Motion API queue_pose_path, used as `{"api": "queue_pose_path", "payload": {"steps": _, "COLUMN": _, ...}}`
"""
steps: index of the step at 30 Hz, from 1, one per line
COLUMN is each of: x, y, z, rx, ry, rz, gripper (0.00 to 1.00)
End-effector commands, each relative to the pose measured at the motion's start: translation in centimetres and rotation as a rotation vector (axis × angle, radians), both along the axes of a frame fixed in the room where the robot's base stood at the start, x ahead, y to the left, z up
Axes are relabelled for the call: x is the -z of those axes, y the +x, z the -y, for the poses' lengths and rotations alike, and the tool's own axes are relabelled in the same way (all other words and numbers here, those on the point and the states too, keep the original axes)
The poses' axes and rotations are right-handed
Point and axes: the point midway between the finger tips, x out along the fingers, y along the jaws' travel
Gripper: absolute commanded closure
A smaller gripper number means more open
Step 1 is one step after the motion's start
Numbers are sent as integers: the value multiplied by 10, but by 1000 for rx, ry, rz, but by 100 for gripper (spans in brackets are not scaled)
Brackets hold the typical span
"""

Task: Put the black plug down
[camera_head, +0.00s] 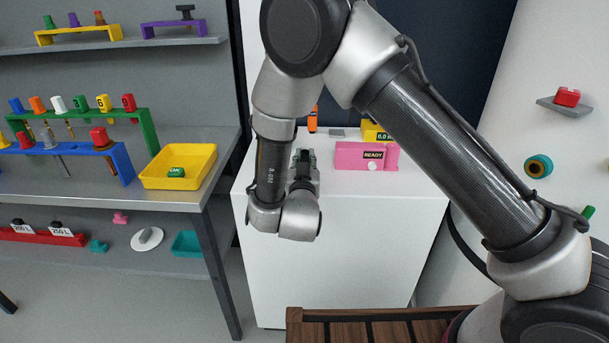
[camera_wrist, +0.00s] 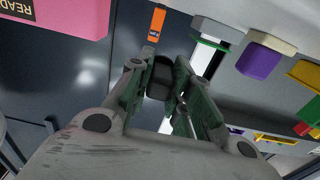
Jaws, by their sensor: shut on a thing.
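My gripper (camera_wrist: 162,72) is shut on a dark piece, the black plug (camera_wrist: 161,84), which shows only in part between the green-grey finger pads in the wrist view. The plug's far end and underside are hidden. In the head view my gripper (camera_head: 304,160) points away from me over the white cabinet (camera_head: 330,240), left of the pink READY box (camera_head: 350,156). The plug cannot be made out there. I cannot tell how high it is above the cabinet top.
An orange object (camera_head: 312,120) and a yellow box (camera_head: 374,132) stand at the cabinet's back. Left, a shelf holds a green rack (camera_head: 148,128), a blue rack (camera_head: 122,162) and a yellow tray (camera_head: 205,160). A purple rack (camera_head: 175,29) sits higher. A wooden slatted surface (camera_head: 380,325) lies in front.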

Motion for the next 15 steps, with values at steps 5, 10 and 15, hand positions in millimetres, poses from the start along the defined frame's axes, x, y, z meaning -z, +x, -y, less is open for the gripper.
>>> {"api": "queue_pose_path", "payload": {"steps": 5, "x": 24, "y": 0, "z": 0, "rx": 0, "ry": -3, "rz": -2, "gripper": 100}}
{"api": "queue_pose_path", "payload": {"steps": 10, "x": 45, "y": 0, "z": 0, "rx": 0, "ry": 0, "rz": -1, "gripper": 100}}
{"api": "queue_pose_path", "payload": {"steps": 15, "x": 46, "y": 0, "z": 0, "rx": 0, "ry": 1, "rz": 0, "gripper": 100}}
